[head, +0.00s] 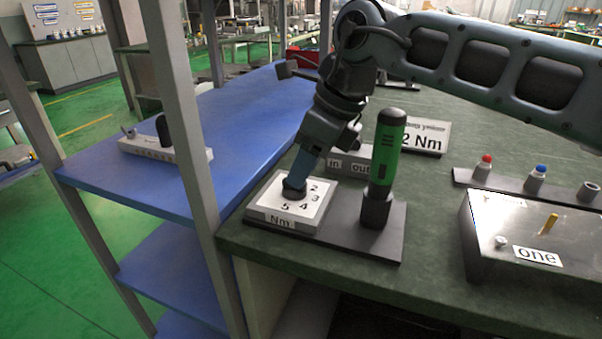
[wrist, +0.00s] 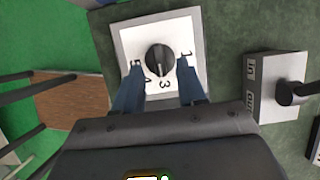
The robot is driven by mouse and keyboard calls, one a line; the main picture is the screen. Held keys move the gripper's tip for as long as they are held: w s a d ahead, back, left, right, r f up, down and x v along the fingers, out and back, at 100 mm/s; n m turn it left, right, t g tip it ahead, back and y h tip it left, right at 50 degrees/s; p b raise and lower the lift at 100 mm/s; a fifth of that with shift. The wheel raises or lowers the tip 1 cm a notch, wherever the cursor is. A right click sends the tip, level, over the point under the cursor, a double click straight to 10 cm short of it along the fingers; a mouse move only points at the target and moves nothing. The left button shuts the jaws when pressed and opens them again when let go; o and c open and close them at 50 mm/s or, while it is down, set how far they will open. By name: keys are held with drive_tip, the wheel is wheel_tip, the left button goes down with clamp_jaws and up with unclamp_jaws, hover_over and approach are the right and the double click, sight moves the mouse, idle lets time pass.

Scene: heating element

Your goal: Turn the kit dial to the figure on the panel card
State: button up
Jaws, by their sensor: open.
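The kit dial is a black knob (wrist: 158,60) on a pale square plate (head: 268,214) marked Nm, with figures around it. In the wrist view 1, 3, 4 and 5 show at least partly; the right finger seems to cover the 2. A pale mark on the knob appears to face the 3 side, but it is small. My gripper (head: 298,178) points down at the knob. In the wrist view its open blue fingers (wrist: 160,72) stand either side of the knob, apparently not touching it.
A green-and-black tool (head: 386,160) stands upright right of the dial. Behind it is a grey block (head: 345,163) with "in" and "out" labels. A metal box (head: 530,225) labelled "one" stands at right. A blue shelf (head: 240,115) and grey post (head: 178,100) are at left.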

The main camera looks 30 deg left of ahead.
drive_tip(key=shift+x, duration=0.95)
clamp_jaws()
